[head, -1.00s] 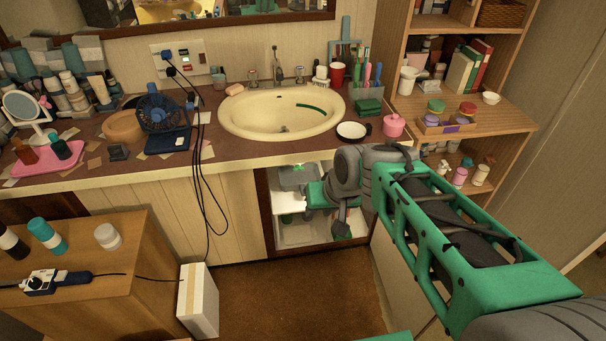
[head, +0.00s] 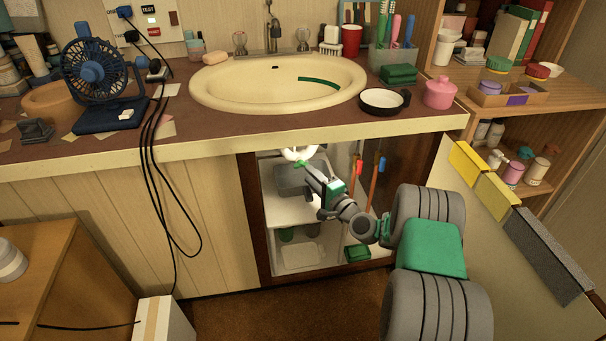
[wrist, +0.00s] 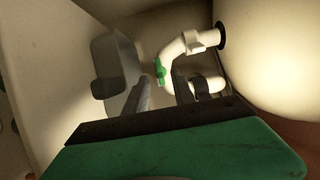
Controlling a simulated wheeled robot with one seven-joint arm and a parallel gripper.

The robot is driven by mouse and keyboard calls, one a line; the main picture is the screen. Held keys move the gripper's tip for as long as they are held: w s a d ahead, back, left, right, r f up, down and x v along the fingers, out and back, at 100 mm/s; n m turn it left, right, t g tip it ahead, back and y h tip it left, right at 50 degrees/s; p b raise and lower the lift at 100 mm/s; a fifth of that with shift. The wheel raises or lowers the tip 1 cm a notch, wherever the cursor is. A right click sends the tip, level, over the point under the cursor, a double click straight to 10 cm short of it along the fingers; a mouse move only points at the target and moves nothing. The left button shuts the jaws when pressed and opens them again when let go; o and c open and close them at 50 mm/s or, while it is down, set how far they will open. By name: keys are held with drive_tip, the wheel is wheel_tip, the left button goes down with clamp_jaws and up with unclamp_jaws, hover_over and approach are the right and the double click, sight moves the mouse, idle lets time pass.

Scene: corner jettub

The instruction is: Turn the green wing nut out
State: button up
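The green wing nut (wrist: 160,70) sits on the white curved drain pipe (wrist: 178,50) under the sink. In the head view the nut (head: 300,164) is a small green spot just below the pipe (head: 298,153), inside the open cabinet. My gripper (wrist: 162,90) has its two dark fingers apart, with nothing between them. In the wrist view the nut lies just beyond the fingertips, roughly in line with the gap; I cannot tell whether they touch. In the head view my gripper (head: 308,172) reaches into the cabinet, tips close to the nut.
A grey tub (wrist: 113,70) stands left of the fingers, close to the left one. The cabinet frame (head: 252,220) borders the opening on the left. The open door (head: 450,185) with yellow and grey pads is at right. Red- and blue-handled tools (head: 377,180) hang inside, right of my gripper.

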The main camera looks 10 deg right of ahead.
sight(301, 165)
drive_tip(key=x, duration=0.4)
drive_tip(key=shift+w+d+b, duration=0.15)
drive_tip(key=shift+b, duration=0.25)
drive_tip(key=shift+c, duration=0.5)
clamp_jaws()
